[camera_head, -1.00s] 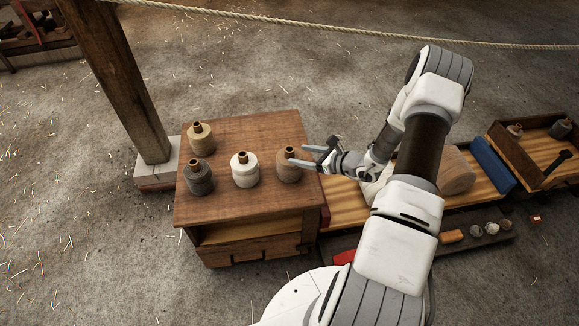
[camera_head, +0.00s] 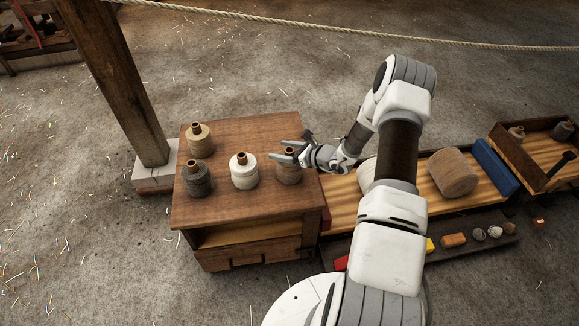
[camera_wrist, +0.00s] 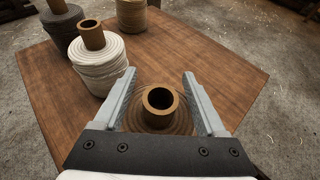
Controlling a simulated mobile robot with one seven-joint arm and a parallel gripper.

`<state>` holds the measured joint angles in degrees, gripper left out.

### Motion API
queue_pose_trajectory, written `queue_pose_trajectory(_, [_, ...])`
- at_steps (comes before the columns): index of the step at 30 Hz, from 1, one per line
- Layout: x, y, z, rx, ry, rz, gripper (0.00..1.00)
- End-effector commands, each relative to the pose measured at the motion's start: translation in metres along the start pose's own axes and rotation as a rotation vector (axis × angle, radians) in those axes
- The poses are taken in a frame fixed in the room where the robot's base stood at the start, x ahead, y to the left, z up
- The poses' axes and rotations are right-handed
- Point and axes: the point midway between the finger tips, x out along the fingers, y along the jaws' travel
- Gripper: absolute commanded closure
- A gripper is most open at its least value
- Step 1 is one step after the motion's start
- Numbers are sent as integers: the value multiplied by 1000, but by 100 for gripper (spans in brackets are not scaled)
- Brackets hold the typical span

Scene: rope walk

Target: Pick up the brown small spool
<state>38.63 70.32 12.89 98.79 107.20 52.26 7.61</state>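The brown small spool (camera_head: 289,170) stands upright at the right edge of the wooden table (camera_head: 240,198). In the wrist view the brown spool (camera_wrist: 158,118) sits between the two fingers, its hollow core tube facing up. My gripper (camera_head: 285,153) is open around the top of the spool. In the wrist view the fingers of my gripper (camera_wrist: 160,90) stand apart on either side of the core, with a gap visible on both sides. The lower part of the spool is hidden in the wrist view by my gripper's body.
A white spool (camera_head: 244,171) stands close to the left of the brown one. A dark grey spool (camera_head: 197,179) and a tan spool (camera_head: 200,141) stand farther left. A wooden post (camera_head: 120,85) rises behind the table. A low bench (camera_head: 346,209) adjoins at right.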

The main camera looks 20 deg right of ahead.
Motion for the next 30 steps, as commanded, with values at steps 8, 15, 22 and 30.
queue_pose_trajectory(8, [0,0,0,-1,0,0,77])
queue_pose_trajectory(15, [0,0,0,-1,0,0,100])
queue_pose_trajectory(22, [0,0,0,-1,0,0,100])
queue_pose_trajectory(30, [-1,0,0,-1,0,0,100])
